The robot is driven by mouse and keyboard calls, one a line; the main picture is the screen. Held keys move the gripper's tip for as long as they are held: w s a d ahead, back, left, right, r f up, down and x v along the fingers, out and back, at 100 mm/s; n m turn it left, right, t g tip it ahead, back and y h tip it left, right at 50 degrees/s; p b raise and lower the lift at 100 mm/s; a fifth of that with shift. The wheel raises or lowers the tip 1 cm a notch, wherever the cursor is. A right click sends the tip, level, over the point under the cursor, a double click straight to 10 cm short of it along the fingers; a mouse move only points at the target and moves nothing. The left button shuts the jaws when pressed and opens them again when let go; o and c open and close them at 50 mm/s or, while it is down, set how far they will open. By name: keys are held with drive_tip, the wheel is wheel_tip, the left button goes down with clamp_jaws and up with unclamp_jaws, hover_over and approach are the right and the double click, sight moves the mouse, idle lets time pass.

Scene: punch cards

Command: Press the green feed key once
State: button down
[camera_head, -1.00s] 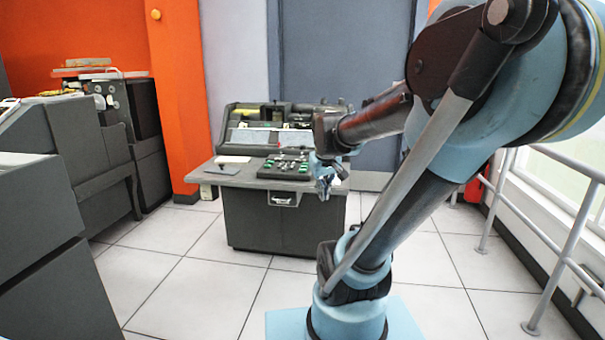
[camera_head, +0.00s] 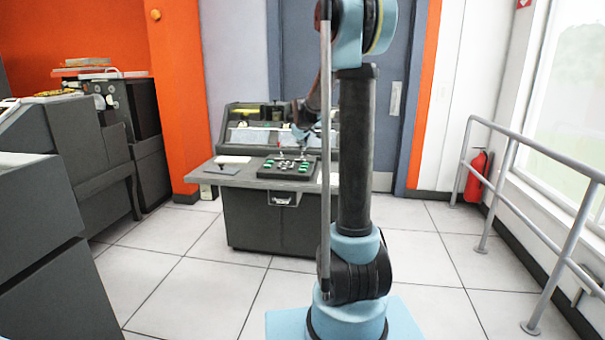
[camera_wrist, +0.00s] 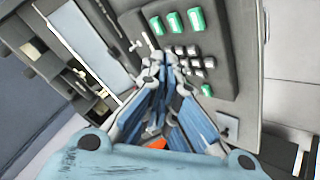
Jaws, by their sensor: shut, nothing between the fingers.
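The keypad (camera_head: 268,172) is a dark block on the grey desk of the card punch, with several green keys and several pale keys. In the wrist view three green keys (camera_wrist: 175,22) sit in a row at the top of the keypad, and another green key (camera_wrist: 207,90) sits lower, right of the fingertips. I cannot read which is the feed key. My gripper (camera_wrist: 164,58) is shut and empty, with its fingertips over the keypad's edge beside the pale keys. In the head view my gripper (camera_head: 303,140) shows small above the keypad. Contact cannot be told.
The card punch (camera_head: 262,113) stands behind the keypad, with a sheet of paper (camera_head: 233,159) on the desk's left side. Grey cabinets (camera_head: 60,150) stand at left. A railing (camera_head: 530,155) and a red extinguisher (camera_head: 476,176) are at right. Tiled floor is clear around the desk.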

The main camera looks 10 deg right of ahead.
sight(300, 170)
drive_tip(key=w, duration=0.3)
drive_tip(key=shift+w+a+f+n, duration=0.2)
drive_tip(key=shift+w+f+n, duration=0.05)
drive_tip(key=shift+w+n, duration=0.1)
drive_tip(key=shift+f, duration=0.1)
drive_tip(key=shift+f, duration=4.3)
drive_tip(key=shift+f, duration=0.1)
drive_tip(key=shift+f, duration=0.25)
drive_tip(key=shift+f, duration=0.45)
drive_tip(key=shift+r, duration=0.85)
